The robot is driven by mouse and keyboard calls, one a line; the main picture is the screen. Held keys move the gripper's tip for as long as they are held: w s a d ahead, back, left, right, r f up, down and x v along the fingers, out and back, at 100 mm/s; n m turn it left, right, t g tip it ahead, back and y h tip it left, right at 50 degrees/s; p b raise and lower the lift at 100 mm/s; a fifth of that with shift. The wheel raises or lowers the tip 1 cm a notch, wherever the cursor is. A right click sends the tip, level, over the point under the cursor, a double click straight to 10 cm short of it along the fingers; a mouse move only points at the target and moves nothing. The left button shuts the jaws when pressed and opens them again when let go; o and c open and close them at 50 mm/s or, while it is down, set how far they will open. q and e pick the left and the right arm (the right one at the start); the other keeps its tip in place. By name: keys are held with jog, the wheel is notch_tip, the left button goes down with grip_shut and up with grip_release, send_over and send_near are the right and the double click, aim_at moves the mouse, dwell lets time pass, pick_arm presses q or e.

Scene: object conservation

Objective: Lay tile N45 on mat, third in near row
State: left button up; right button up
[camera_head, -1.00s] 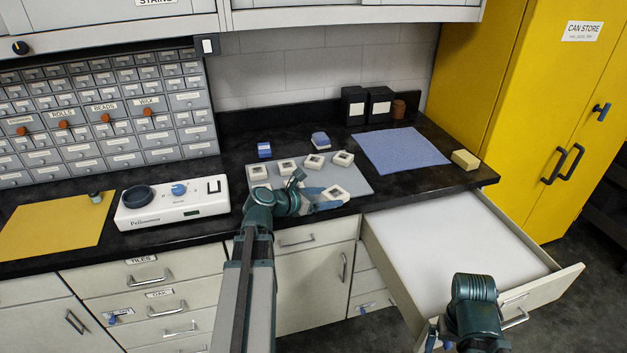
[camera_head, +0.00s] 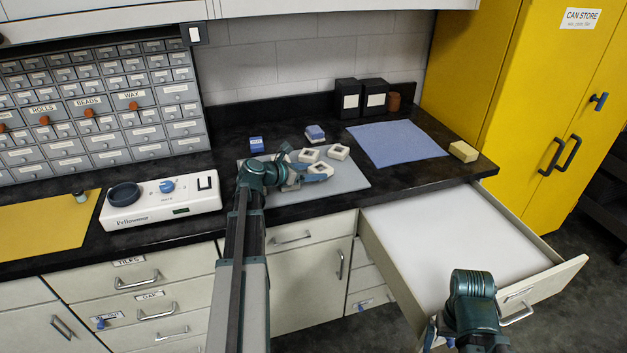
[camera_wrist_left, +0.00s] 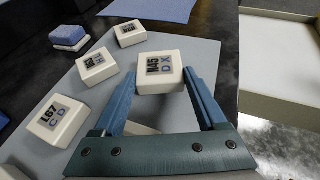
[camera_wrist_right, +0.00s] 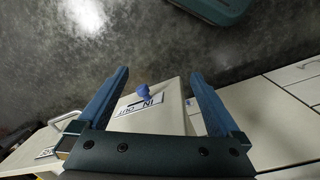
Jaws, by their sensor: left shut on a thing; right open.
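My left gripper (camera_wrist_left: 160,95) is shut on a white tile (camera_wrist_left: 159,72), whose dark label looks like N45 with D X below. In the head view the held tile (camera_head: 320,169) is over the grey mat (camera_head: 345,181); its exact height is unclear. Beyond it stands a row of white tiles, including L67 (camera_wrist_left: 58,120), a middle one (camera_wrist_left: 97,66) and a far one (camera_wrist_left: 130,33). Another white piece (camera_wrist_left: 140,128) shows partly between my left fingers. My right gripper (camera_wrist_right: 158,88) is open and empty, near a blue knob (camera_wrist_right: 142,90) with an IN/OUT label.
An open, empty-looking drawer (camera_head: 455,235) juts out at right. A blue sheet (camera_head: 395,144) and a yellowish block (camera_head: 463,151) lie on the counter. A white scale-like device (camera_head: 160,202) stands left of the mat. Small blue-topped blocks (camera_head: 315,133) sit behind the tiles.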

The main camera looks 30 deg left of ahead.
pick_arm(q)
jog(key=shift+f+b, duration=0.4)
jog(key=shift+f, duration=0.45)
pick_arm(e)
jog(key=shift+d+f, duration=0.15)
jog(key=shift+f, duration=0.7)
pick_arm(q)
jog(key=shift+f, duration=0.2)
jog(key=o, duration=1.5)
jog(key=shift+c, duration=0.2)
pick_arm(e)
jog(key=shift+f, duration=0.15)
pick_arm(q)
jog(key=shift+r, duration=0.25)
jog(key=p+v, duration=0.4)
jog(key=v, duration=0.6)
jog(key=shift+s+r, duration=0.15)
jog(key=shift+s, duration=0.05)
jog(key=shift+p+v, duration=0.3)
jog(key=shift+v, duration=0.5)
pick_arm(e)
jog(key=shift+r, duration=2.45)
pick_arm(q)
jog(key=shift+a, duration=0.1)
